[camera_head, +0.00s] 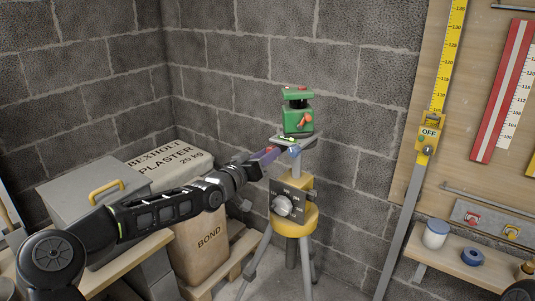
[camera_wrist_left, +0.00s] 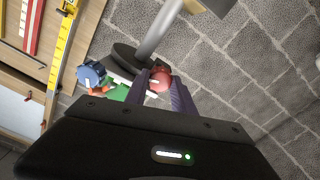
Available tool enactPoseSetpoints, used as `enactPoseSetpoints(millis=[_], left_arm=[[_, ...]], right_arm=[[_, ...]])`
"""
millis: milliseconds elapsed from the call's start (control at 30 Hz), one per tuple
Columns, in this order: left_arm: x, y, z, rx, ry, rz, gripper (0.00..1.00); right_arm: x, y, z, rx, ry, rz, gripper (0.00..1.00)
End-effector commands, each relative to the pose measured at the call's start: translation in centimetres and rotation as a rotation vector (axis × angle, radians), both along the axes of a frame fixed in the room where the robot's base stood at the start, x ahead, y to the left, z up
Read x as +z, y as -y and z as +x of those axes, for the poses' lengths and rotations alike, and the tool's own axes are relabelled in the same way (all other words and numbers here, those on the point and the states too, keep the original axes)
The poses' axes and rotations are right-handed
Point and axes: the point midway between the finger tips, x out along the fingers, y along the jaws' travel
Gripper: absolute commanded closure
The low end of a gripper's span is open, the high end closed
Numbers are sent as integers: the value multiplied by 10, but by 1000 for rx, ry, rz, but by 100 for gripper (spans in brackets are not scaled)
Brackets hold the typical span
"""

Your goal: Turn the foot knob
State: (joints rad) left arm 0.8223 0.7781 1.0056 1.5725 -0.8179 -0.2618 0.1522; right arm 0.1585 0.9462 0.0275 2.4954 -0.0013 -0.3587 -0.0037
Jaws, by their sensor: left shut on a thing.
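A green levelling instrument (camera_head: 298,119) with an orange knob on its front stands on a plate atop a yellow tripod head (camera_head: 292,222). A blue foot knob (camera_head: 293,151) sits under the plate; a blue knob also shows in the left wrist view (camera_wrist_left: 91,74). My left gripper (camera_head: 272,153) reaches in from the left at plate height. In the left wrist view its purple fingers (camera_wrist_left: 160,84) are shut on a red foot knob (camera_wrist_left: 161,79), beside the grey post. That red knob is hidden by the fingers in the head view. My right gripper is not in view.
A grey pole with a yellow staff (camera_head: 447,60) stands right of the tripod. A shelf (camera_head: 455,262) holds a jar and a blue roll.

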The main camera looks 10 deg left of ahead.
Motion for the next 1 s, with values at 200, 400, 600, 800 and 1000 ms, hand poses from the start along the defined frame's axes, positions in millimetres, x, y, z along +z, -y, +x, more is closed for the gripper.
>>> enactPoseSetpoints(millis=[200, 400, 600, 800, 1000], left_arm=[[-1, 0, 0, 1, -25, -59, 100], [-1, 0, 0, 1, -29, -70, 100], [-1, 0, 0, 1, -29, -68, 100], [-1, 0, 0, 1, -28, -67, 55], [0, 0, 0, 0, -27, -67, 48]], right_arm=[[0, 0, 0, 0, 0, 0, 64], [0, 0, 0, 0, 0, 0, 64], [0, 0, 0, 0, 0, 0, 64], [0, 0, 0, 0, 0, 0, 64], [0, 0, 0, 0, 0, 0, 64]])
